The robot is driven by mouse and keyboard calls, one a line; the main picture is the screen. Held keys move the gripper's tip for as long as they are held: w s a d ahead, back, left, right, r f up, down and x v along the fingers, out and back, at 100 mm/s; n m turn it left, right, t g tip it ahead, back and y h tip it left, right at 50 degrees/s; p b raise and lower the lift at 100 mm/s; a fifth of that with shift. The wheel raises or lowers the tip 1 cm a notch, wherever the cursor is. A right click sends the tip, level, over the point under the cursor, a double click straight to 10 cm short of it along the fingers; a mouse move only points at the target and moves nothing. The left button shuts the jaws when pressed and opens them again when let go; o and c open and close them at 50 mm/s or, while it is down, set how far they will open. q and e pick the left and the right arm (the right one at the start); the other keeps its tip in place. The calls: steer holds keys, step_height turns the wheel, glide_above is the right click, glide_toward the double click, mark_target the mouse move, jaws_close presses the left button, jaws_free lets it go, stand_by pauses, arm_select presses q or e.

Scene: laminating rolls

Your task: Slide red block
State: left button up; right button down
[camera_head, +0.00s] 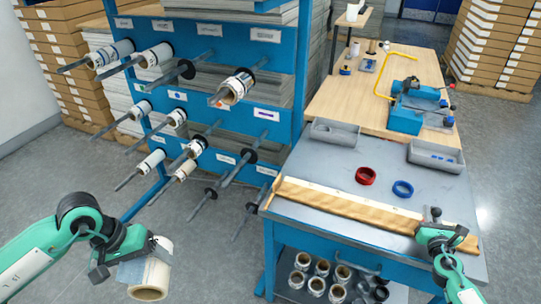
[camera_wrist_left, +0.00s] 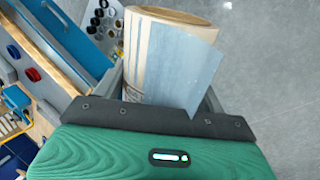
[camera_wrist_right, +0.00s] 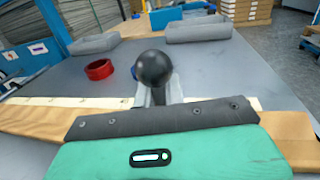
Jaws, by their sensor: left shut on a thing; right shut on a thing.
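My right gripper (camera_head: 440,234) is at the right end of the long wooden bar with a pale scale strip (camera_head: 350,205) on the table. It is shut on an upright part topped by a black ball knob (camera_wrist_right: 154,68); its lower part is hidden. I see no clear red block; a red ring (camera_head: 365,175) lies flat behind the bar and also shows in the right wrist view (camera_wrist_right: 99,69). My left gripper (camera_head: 138,262) is shut on a cream roll (camera_head: 150,283) with a loose blue sheet (camera_wrist_left: 190,65), held left of the table, apart from it.
A blue ring (camera_head: 403,189) lies beside the red one. Grey trays (camera_head: 335,133) stand at the table's back edge. A blue rack (camera_head: 225,70) with rolls on rods is at the left. Several rolls (camera_head: 318,286) stand on the shelf below the table.

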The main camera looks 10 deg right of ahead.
arm_select(q)
step_height(320, 180, down, 4)
steer(key=b, duration=0.3)
arm_select(e)
steer(key=s+d, duration=0.1)
steer(key=d, duration=0.1)
steer(key=s+d, duration=0.1)
steer(key=d, duration=0.1)
steer(key=s+d, duration=0.2)
steer(key=shift+d+f, duration=0.1)
steer(key=shift+f, duration=0.1)
arm_select(q)
steer(key=shift+f, duration=0.25)
arm_select(e)
steer(key=shift+s+d+r, duration=0.15)
steer(key=shift+s+d, duration=0.25)
steer(key=shift+d, duration=0.35)
steer(key=c, duration=1.5)
jaws_free()
steer(key=b+v, duration=0.3)
steer(key=v, duration=0.8)
steer(key=shift+s+a, duration=0.1)
arm_select(q)
step_height(320, 180, down, 3)
steer(key=shift+r, duration=0.1)
arm_select(e)
steer(key=shift+s+a, duration=0.1)
steer(key=shift+s, duration=0.3)
